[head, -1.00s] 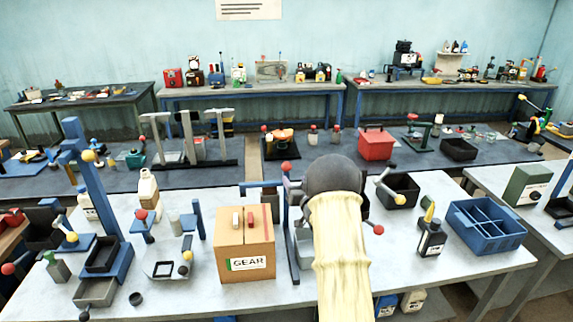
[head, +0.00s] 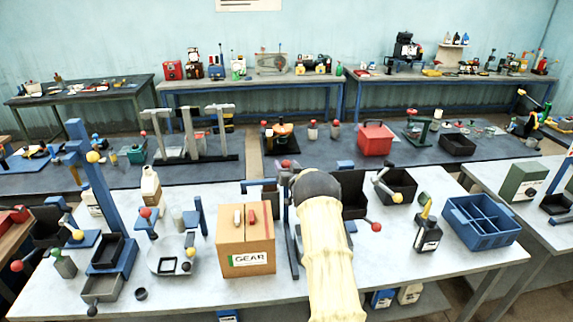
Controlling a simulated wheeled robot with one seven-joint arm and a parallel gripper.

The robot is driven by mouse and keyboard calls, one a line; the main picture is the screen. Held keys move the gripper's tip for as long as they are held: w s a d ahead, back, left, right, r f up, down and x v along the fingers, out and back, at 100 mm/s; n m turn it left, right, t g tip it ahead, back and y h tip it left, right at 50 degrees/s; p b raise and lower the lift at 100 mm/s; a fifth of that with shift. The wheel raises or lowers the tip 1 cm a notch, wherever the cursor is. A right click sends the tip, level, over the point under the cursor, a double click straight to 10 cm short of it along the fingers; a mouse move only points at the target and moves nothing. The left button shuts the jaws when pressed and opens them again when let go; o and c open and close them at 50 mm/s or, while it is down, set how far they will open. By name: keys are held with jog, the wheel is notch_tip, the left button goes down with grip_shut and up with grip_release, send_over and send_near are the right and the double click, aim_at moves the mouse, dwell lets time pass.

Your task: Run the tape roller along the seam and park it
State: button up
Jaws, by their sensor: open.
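A brown cardboard box (head: 232,240) labelled GEAR stands on the near white table. Its top seam runs front to back, and a small white piece (head: 238,217) and a small red piece (head: 252,216) lie on top. I cannot tell whether either is the tape roller. A blue upright frame with a red knob (head: 286,164) stands just right of the box, partly covered by my arm. My arm, in a cream sleeve with a dark rounded end, reaches over the table right of the box. My gripper is hidden beyond it.
Right of my arm are a black bin (head: 399,188), a dark bottle with a yellow top (head: 428,236) and a blue divided crate (head: 482,222). Left of the box are a grey round-based stand (head: 172,252) and a tall blue post (head: 92,185). The table's front strip is mostly clear.

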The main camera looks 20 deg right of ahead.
grip_shut()
dwell(0.3)
